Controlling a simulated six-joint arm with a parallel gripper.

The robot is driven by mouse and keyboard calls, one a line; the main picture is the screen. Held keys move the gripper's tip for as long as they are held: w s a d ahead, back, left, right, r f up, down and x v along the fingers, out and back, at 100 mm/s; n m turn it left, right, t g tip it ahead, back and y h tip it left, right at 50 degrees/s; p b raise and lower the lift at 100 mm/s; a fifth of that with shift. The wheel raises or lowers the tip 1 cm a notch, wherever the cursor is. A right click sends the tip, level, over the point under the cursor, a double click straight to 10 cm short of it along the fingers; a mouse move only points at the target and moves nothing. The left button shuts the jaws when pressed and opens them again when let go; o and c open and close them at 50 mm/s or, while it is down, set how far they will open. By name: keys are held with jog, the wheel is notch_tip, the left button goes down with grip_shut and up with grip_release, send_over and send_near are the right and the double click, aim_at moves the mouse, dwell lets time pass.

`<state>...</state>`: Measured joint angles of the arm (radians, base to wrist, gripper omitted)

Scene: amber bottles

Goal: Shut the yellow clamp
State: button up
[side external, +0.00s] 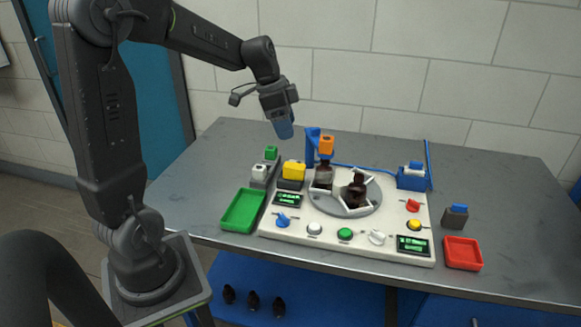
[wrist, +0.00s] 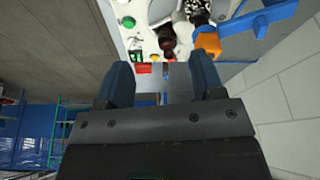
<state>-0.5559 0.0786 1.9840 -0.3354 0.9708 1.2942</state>
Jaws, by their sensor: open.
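The yellow clamp (side external: 293,170) is a yellow block on a dark base at the back left of the white machine panel (side external: 290,245). I cannot tell from here whether it is open or shut. It does not show clearly in the wrist view. My gripper (side external: 285,131) is above and behind the clamp in the side view, apart from it, with blue fingertips pointing down. In the wrist view my gripper (wrist: 162,80) has its two blue fingers wide apart with nothing held between them.
A grey turntable (side external: 345,207) holds dark bottles (side external: 357,190). A blue post with an orange head (side external: 326,145) stands just right of the clamp. A green tray (side external: 242,211) is at left, a red tray (side external: 463,253) at right. Knobs and buttons line the panel's front.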

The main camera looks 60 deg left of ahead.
aim_at(290, 165)
jog(key=w+a+f+m+h, duration=0.1)
jog(key=a+f, duration=0.2)
jog(key=a, duration=0.3)
jog(key=w+a+f+m, duration=0.1)
jog(key=a+f+m, duration=0.1)
jog(key=a+f, duration=0.3)
jog(key=x, duration=1.2)
jog(key=shift+w, duration=0.45)
grip_shut()
